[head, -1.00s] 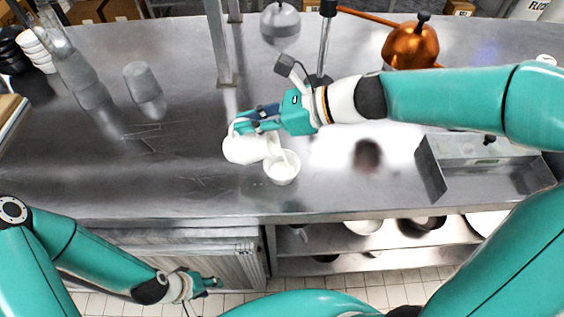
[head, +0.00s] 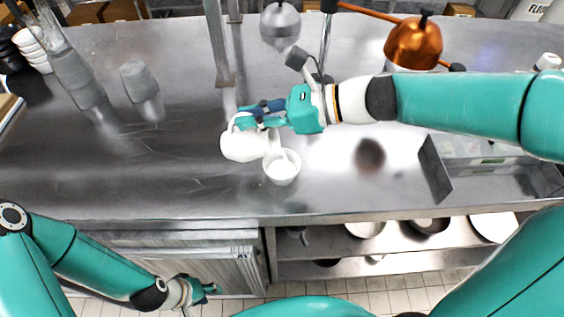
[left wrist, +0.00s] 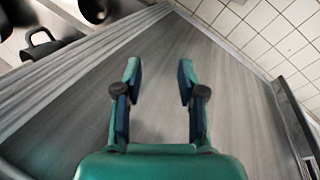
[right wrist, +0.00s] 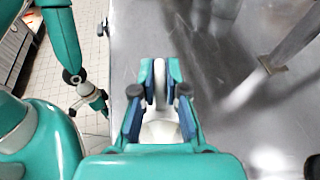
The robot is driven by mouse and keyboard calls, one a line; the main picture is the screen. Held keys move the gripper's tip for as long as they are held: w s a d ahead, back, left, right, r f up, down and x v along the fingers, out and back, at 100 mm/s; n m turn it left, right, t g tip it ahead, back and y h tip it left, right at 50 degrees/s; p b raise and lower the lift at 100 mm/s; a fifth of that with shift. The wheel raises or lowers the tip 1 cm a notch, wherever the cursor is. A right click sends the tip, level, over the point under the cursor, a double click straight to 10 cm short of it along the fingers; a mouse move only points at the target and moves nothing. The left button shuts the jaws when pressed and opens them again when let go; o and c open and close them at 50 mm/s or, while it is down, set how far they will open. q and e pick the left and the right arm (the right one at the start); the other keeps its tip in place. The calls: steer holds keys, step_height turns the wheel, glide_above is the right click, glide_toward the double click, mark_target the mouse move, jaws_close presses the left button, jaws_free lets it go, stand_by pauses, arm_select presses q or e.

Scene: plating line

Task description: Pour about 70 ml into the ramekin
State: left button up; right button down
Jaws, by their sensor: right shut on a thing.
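A white jug (head: 242,146) is held by my right gripper (head: 252,118) just above the steel counter. It is tilted with its spout side toward the right, over a white ramekin (head: 282,170). A white stream (head: 276,145) runs from the jug to the ramekin. White shows inside the ramekin, but I cannot tell its level. In the right wrist view the gripper (right wrist: 162,82) is shut on the jug's handle, and the jug body (right wrist: 160,131) is partly hidden behind the fingers. My left gripper (head: 207,289) is low in front of the counter, open and empty in the left wrist view (left wrist: 157,85).
A steel tray (head: 485,185) stands at the right under my right arm. A grey cup (head: 139,80), a tall clear bottle (head: 72,65) and stacked white bowls (head: 30,45) stand at the left. A copper pot (head: 412,45) is at the back right. The left counter is mostly clear.

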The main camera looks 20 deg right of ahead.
steer(key=shift+s+d+f+t+y+b, duration=0.3)
steer(key=shift+d+f+y+b, duration=0.25)
steer(key=shift+b, duration=1.8)
steer(key=shift+w+a+r+p, duration=0.1)
steer(key=shift+r+p, duration=0.25)
steer(key=shift+r, duration=0.05)
steer(key=p, duration=0.1)
steer(key=r+p, duration=0.1)
steer(key=p, duration=0.1)
steer(key=a+r+h+p, duration=0.1)
steer(key=p, duration=0.1)
steer(key=shift+w, duration=0.25)
steer(key=h+p, duration=0.1)
steer(key=p, duration=0.2)
steer(key=a+f+g+h+p, duration=0.1)
steer(key=p, duration=0.2)
steer(key=shift+w+a+f+g, duration=0.1)
steer(key=shift+w+a+g, duration=0.1)
steer(key=shift+w+g, duration=0.1)
steer(key=shift+f, duration=0.55)
steer(key=shift+w, duration=0.1)
steer(key=shift+r, duration=0.1)
